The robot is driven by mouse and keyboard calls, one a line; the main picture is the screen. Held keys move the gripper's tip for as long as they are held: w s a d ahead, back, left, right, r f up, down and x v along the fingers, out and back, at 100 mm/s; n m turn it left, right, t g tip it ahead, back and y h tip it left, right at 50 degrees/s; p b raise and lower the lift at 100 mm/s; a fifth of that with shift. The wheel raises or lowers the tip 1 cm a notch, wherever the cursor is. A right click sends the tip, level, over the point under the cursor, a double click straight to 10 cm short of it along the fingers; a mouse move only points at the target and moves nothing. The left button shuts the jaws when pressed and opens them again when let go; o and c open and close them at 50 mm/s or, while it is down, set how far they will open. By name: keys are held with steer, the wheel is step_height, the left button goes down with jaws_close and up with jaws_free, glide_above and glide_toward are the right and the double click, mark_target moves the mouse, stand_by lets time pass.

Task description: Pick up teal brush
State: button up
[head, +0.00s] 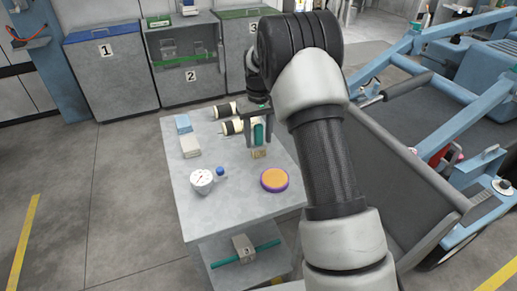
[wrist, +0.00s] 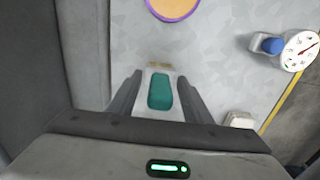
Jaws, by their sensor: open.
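The teal brush (head: 259,133) stands on the grey table, with a teal upper part and a tan lower part at the tabletop. In the wrist view its teal top (wrist: 160,92) lies between the two fingers, with a tan edge just beyond it. My gripper (head: 258,118) is open and comes down over the brush, one finger on each side. In the wrist view my gripper (wrist: 160,98) shows small gaps between the fingers and the teal part. Whether either finger touches it I cannot tell.
On the table (head: 215,220) are an orange disc with a purple rim (head: 274,180), a white dial gauge (head: 202,181), a blue-topped item (head: 220,172), pale boxes (head: 190,146) and two dark-and-cream cylinders (head: 230,127) close behind my gripper. The table's front middle is clear.

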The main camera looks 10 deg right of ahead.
steer(key=c, duration=0.7)
step_height(320, 180, up, 10)
steer(key=shift+r+p, duration=0.1)
steer(key=shift+p, duration=0.75)
